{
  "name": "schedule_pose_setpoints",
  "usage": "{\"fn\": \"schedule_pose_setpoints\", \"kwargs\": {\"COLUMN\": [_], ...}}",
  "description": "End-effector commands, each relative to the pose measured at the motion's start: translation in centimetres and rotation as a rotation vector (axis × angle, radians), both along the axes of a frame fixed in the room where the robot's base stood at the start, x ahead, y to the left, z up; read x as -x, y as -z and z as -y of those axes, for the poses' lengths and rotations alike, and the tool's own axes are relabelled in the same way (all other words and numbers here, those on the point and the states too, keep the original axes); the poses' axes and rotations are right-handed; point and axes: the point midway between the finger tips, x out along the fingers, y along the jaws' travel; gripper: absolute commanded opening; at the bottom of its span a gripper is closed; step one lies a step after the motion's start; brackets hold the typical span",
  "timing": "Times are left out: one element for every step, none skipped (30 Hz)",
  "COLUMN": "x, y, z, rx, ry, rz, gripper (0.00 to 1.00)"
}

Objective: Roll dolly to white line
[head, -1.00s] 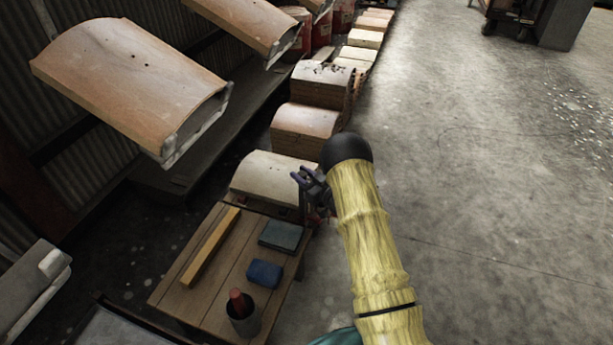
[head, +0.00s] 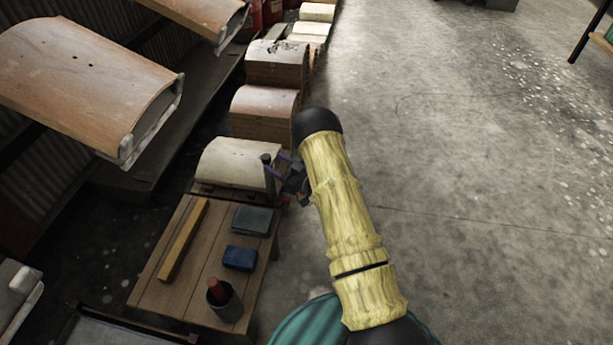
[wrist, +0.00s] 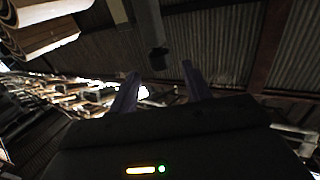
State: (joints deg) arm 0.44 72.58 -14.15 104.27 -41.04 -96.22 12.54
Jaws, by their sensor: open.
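My gripper (head: 277,166) is open, its two purple fingers pointing left beside the pale curved-top block (head: 238,161). A dark upright post with a knob (head: 267,160) stands at the fingertips. In the wrist view a dark post with a blunt end (wrist: 158,58) shows beyond and between the open fingers (wrist: 160,85); nothing is held. I cannot tell whether this post belongs to the dolly. The pale block rests on a low wooden base (head: 213,189), and no wheels can be made out. I can make out no white line on the floor.
A wooden table (head: 160,285) at lower left holds a yellow bar (head: 183,240), a teal block (head: 253,220), a blue block (head: 240,258) and a cup (head: 224,302). Brown curved-top stacks (head: 264,113) line the wall side. Open concrete floor (head: 460,150) lies right.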

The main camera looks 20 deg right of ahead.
Motion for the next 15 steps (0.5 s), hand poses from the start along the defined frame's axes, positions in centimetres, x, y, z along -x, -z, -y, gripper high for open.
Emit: {"fn": "schedule_pose_setpoints", "kwargs": {"x": [0.9,1.3,2.0,2.5,2.9,3.6,4.0,4.5,5.2,5.7,6.1,6.7,7.2,7.6,8.1], "y": [-0.5,-0.4,-0.3,-0.4,-0.4,-0.4,-0.3,-0.3,-0.3,-0.3,-0.3,-0.3,-0.3,-0.3,-0.2], "z": [0.7,1.1,1.6,2.0,2.3,2.8,3.2,3.5,4.0,4.4,4.8,5.3,5.6,5.9,6.3], "rx": [0.000,-0.001,0.000,0.000,0.000,0.000,0.001,0.000,0.000,0.001,0.000,0.002,0.001,0.000,0.002], "ry": [0.003,0.003,0.004,0.003,0.003,0.004,0.003,0.003,0.004,0.004,0.004,0.004,0.004,0.004,0.003], "rz": [-0.004,-0.004,-0.005,-0.004,-0.005,-0.004,-0.004,-0.005,-0.005,-0.004,-0.004,-0.005,-0.004,-0.004,-0.004], "gripper": [0.48,0.48,0.48,0.48,0.48,0.48,0.48,0.48,0.48,0.48,0.48,0.48,0.48,0.48,0.48]}}
